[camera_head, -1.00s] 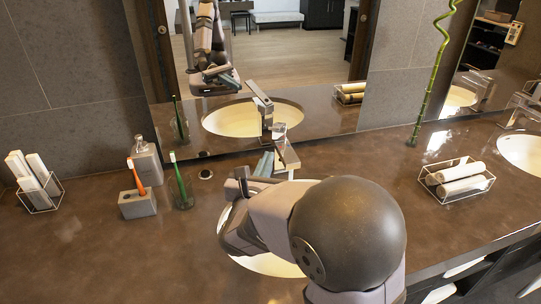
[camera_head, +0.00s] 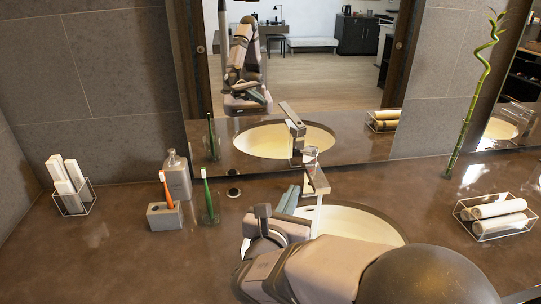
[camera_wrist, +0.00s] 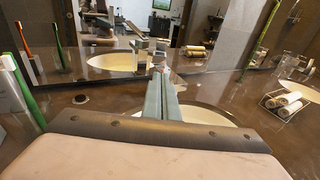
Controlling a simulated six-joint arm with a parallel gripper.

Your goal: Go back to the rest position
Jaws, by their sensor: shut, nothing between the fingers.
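My gripper (camera_head: 290,196) is shut and empty, just left of the chrome faucet (camera_head: 317,180), over the back left part of the white basin (camera_head: 365,226). In the wrist view the two grey-green fingers (camera_wrist: 160,97) lie side by side and point toward the faucet and mirror. A pale streak under the spout looks like running water, but I cannot be sure. My arm hides the front of the basin.
An orange toothbrush (camera_head: 167,190) stands in a grey holder (camera_head: 164,217), beside a green toothbrush (camera_head: 206,192) in a glass. A grey bottle (camera_head: 176,178) is behind. A mirror (camera_head: 330,140) backs the counter.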

